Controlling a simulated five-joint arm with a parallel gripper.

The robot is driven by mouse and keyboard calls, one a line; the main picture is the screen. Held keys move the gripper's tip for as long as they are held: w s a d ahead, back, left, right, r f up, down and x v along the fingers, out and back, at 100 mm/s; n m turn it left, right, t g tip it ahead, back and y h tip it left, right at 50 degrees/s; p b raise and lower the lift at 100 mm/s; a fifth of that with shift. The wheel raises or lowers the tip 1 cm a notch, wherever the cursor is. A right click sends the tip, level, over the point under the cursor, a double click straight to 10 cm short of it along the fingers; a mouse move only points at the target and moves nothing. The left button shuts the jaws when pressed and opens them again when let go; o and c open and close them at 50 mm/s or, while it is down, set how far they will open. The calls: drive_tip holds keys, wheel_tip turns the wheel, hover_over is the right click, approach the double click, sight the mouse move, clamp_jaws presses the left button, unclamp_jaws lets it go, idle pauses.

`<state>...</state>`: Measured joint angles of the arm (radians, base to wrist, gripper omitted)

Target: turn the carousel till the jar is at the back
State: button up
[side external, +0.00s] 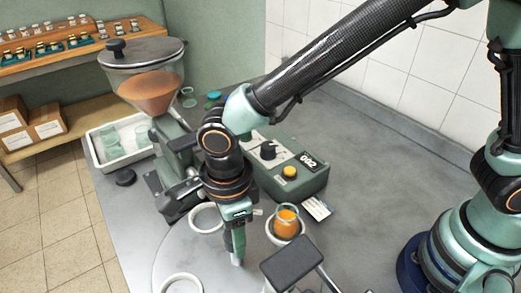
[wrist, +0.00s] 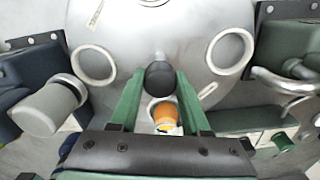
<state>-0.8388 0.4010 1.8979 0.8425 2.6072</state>
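The jar (side external: 287,219), clear with orange contents, sits upright in a white ring to the right of my gripper (side external: 238,253). The carousel (side external: 215,262) is a grey round plate with several white rings; two empty ones show to the left of my gripper. In the wrist view, the carousel (wrist: 195,22) lies under my gripper (wrist: 159,78), whose green fingers are apart. A black ball knob (wrist: 160,76) near the plate's middle shows between them, with gaps on both sides. The jar (wrist: 165,117) shows below the knob, partly hidden by my gripper.
A green control box (side external: 300,178) with a dial and yellow button stands behind the jar. A dark pad on a metal arm (side external: 292,262) is close in front of it. A hopper (side external: 148,85) with brown contents and a white tray (side external: 110,160) stand at the left.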

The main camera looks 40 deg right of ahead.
drive_tip(key=o, duration=0.4)
drive_tip(key=shift+r, duration=0.1)
wheel_tip(320, 180, up, 12)
drive_tip(key=shift+r, duration=0.1)
idle(0.5)
drive_tip(key=w+d+r+n+t+y, duration=0.1)
drive_tip(key=w+d+r+n, duration=0.1)
drive_tip(key=d+n, duration=0.45)
drive_tip(key=w+d+r+n+t, duration=0.2)
drive_tip(key=d+n, duration=0.1)
drive_tip(key=d, duration=0.6)
drive_tip(key=shift+s+d+f+n+t+h, duration=0.15)
drive_tip(key=shift+s+d+n+t, duration=0.3)
drive_tip(key=shift+d+n, duration=1.7)
drive_tip(key=shift+s+d+f+n+t+h, duration=0.2)
drive_tip(key=shift+s+d+n+t, duration=0.2)
drive_tip(key=shift+d+n, duration=1.7)
drive_tip(key=shift+s+d+f+n+t+h, duration=0.15)
drive_tip(key=shift+s+d+n+t, duration=0.65)
drive_tip(key=shift+d, duration=2.3)
